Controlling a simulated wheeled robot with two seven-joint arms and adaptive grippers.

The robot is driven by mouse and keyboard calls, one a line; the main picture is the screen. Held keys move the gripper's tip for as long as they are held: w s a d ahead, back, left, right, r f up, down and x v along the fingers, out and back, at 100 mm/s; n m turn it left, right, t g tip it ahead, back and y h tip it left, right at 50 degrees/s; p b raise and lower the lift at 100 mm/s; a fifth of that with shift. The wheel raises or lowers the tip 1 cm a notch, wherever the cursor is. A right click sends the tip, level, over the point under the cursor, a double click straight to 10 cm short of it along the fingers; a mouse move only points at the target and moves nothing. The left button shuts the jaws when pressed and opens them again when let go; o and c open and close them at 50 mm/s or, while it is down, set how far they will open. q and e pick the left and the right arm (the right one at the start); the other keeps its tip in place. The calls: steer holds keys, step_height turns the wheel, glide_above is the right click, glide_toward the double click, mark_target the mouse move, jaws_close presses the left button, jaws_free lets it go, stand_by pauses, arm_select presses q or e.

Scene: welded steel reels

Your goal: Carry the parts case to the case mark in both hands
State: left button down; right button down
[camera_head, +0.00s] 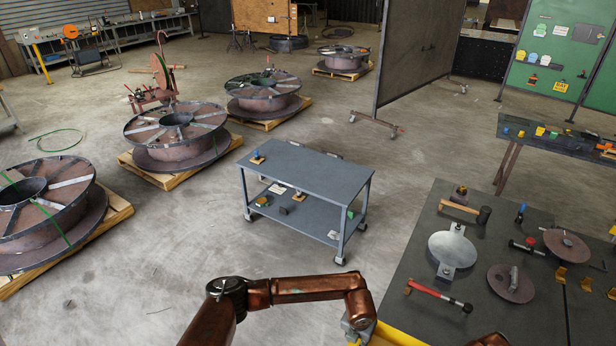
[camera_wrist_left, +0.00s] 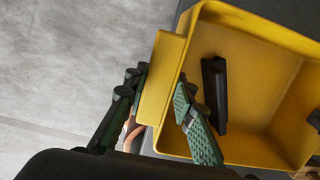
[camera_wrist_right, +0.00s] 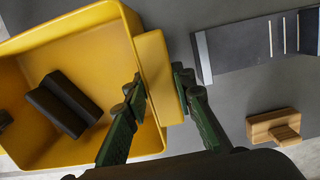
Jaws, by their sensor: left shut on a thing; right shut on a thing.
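The parts case is an open yellow box, seen close up in the left wrist view (camera_wrist_left: 255,35) and the right wrist view (camera_wrist_right: 70,30). Dark blocks (camera_wrist_left: 215,95) (camera_wrist_right: 65,103) lie inside the case. In the head view only a yellow strip (camera_head: 396,336) shows at the bottom edge, likely the case. I cannot make out the case mark.
A dark workbench (camera_head: 425,270) at the right bears a hammer (camera_head: 466,210), a red-handled tool (camera_head: 438,295) and discs. A grey cart (camera_head: 310,170) stands ahead on open floor. Reels on pallets line the left. A wooden block (camera_wrist_right: 273,125) lies near my right gripper.

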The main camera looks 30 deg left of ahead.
arm_select(q)
steer(key=shift+a, duration=0.2)
arm_select(e)
steer(key=shift+d, duration=0.15)
